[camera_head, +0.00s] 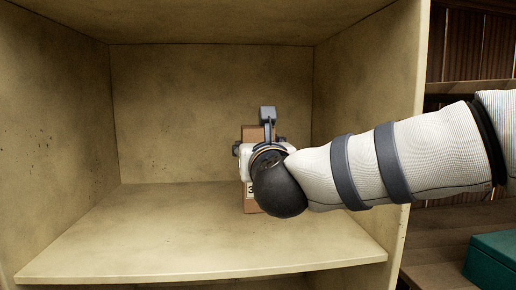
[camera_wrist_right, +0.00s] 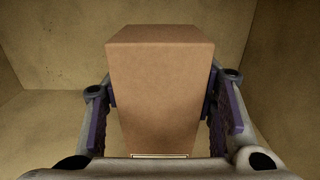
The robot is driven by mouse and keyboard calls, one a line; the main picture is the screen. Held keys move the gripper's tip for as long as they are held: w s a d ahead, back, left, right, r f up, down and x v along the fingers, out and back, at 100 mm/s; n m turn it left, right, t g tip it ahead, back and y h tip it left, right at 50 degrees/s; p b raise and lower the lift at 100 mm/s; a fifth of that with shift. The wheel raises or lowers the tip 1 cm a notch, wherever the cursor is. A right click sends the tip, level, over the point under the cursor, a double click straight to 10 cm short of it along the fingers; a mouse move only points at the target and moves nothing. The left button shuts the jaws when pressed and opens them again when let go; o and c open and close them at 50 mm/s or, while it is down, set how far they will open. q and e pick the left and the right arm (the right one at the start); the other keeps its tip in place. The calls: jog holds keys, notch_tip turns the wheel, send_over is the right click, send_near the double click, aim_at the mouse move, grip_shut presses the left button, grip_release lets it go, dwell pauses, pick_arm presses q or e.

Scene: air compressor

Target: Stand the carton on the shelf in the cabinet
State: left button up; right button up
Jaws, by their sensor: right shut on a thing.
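The brown carton (camera_wrist_right: 160,85) fills the middle of the right wrist view, between the two fingers of my right gripper (camera_wrist_right: 162,105), which is shut on it. In the head view the carton (camera_head: 250,204) is mostly hidden behind my right gripper (camera_head: 262,140) and wrist; it looks upright. The cabinet (camera_head: 210,95) is open at the front, and its shelf (camera_head: 140,245) is bare around the carton. The carton is inside the cabinet over the shelf, right of the middle. I cannot tell whether its base touches the shelf. My left gripper is not in view.
The cabinet's right wall (camera_head: 375,100) stands close to my right arm, which reaches in from the right across its front edge. The left side of the shelf is free. A green box (camera_head: 492,258) sits on a wooden surface outside, at the lower right.

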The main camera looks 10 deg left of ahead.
jog(key=shift+f, duration=0.15)
jog(key=o, duration=1.6)
jog(key=shift+c, duration=0.2)
jog(key=v, duration=1.2)
jog(key=shift+r, duration=0.2)
jog(key=shift+f, duration=0.1)
